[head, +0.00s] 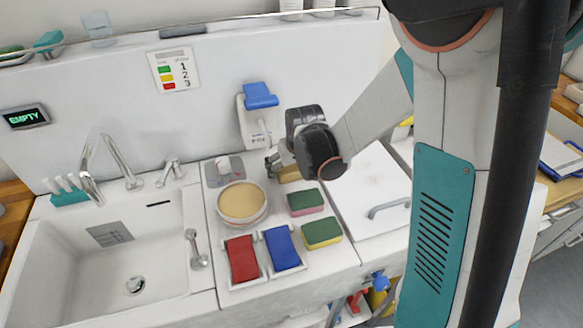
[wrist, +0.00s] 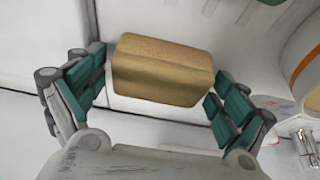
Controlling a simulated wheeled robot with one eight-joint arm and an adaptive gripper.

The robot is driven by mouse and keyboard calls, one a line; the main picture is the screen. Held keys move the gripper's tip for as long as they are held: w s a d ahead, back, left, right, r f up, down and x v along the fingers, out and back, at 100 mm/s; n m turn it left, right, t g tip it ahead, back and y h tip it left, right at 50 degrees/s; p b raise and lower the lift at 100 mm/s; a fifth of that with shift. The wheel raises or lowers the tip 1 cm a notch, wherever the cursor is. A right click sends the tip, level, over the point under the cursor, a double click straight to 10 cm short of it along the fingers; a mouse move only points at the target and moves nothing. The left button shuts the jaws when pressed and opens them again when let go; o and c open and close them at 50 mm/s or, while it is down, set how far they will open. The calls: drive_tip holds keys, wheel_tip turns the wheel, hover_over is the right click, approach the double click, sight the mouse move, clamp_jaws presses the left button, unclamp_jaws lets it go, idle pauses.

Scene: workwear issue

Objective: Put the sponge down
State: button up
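My gripper (wrist: 158,85) has its teal-padded fingers against both ends of a tan sponge (wrist: 162,70), and looks shut on it. In the head view my gripper (head: 276,163) is over the counter behind the other sponges, and the tan sponge (head: 290,174) shows partly below it, mostly hidden by my wrist. I cannot tell whether the held sponge touches the counter. A green-and-pink sponge (head: 306,203) and a green-and-yellow sponge (head: 322,234) lie on the counter in front of it.
A round tub (head: 242,204) with a tan top stands to the left. Red (head: 242,259) and blue (head: 282,248) pads lie at the front. A sink (head: 110,245) is farther left. A white lid with a handle (head: 388,207) is right. A blue-topped dispenser (head: 260,96) hangs behind.

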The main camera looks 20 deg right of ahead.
sight(304, 196)
drive_tip(key=shift+r, duration=0.1)
drive_tip(key=shift+r+p, duration=0.3)
drive_tip(key=p+v, duration=0.1)
drive_tip(key=v, duration=0.2)
drive_tip(key=s, duration=0.5)
drive_tip(key=s+p, duration=0.1)
drive_tip(key=s, duration=0.5)
drive_tip(key=shift+f, duration=0.25)
drive_tip(key=shift+s+r, duration=0.1)
drive_tip(key=shift+s, duration=0.35)
drive_tip(key=s+r+t, duration=0.1)
drive_tip(key=s+r, duration=0.4)
drive_tip(key=r, duration=0.3)
drive_tip(key=s+r+t, duration=0.1)
drive_tip(key=s+r, duration=0.4)
drive_tip(key=r, duration=0.4)
drive_tip(key=shift+t, duration=0.3)
